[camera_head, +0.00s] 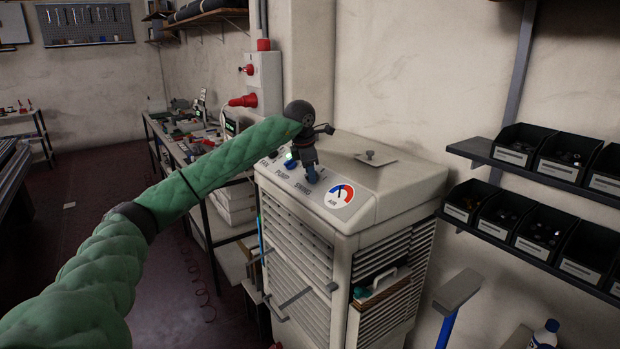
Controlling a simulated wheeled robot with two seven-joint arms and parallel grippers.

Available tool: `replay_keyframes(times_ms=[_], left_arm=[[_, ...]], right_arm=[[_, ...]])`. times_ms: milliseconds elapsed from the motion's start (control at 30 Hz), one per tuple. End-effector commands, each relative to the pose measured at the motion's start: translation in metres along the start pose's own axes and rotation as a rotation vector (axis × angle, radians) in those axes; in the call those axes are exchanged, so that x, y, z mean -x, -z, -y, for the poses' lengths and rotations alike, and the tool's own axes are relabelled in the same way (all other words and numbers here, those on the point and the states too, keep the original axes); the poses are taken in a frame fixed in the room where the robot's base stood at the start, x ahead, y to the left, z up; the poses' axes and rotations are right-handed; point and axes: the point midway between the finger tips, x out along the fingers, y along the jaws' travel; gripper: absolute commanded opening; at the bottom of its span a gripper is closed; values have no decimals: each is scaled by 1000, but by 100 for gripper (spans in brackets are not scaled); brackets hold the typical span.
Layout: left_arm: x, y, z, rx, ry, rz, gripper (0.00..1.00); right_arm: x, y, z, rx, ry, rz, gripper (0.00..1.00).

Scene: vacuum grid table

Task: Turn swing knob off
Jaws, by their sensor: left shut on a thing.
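The swing knob (313,177) is a small blue knob on the sloped panel of a pale grey cabinet (385,205), above the label that seems to read "SWING". My left gripper (310,170) reaches down onto it from my green-sleeved arm and is shut on the knob, hiding most of it. Another blue knob (291,163) by the "PUMP" label shows partly beside the gripper, to its left. A round red, white and blue "AIR" dial (341,195) is to the right. The knob's exact angle cannot be told. My right gripper is not in view.
Shelves with black bins (520,146) are on the right wall. A cluttered workbench (180,135) and a red plug in a wall box (243,101) are behind my left arm.

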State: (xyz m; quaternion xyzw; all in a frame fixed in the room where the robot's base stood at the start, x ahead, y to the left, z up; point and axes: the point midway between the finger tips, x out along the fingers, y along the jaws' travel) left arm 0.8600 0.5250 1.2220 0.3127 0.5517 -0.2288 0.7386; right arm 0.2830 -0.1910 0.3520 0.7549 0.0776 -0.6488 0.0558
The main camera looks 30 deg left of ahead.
Motion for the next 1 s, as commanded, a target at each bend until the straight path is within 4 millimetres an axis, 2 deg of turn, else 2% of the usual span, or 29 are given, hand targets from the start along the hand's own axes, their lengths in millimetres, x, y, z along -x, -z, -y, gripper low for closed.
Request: replay_keyframes(times_ms=[200, 500, 1000], left_arm=[[-1, 0, -1, 179, 51, 1, 15], [0, 1, -2, 353, 101, 1, 15], [1, 0, -3, 432, 123, 2, 15]], right_arm=[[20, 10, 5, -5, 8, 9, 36], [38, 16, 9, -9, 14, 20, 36], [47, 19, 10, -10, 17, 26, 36]])
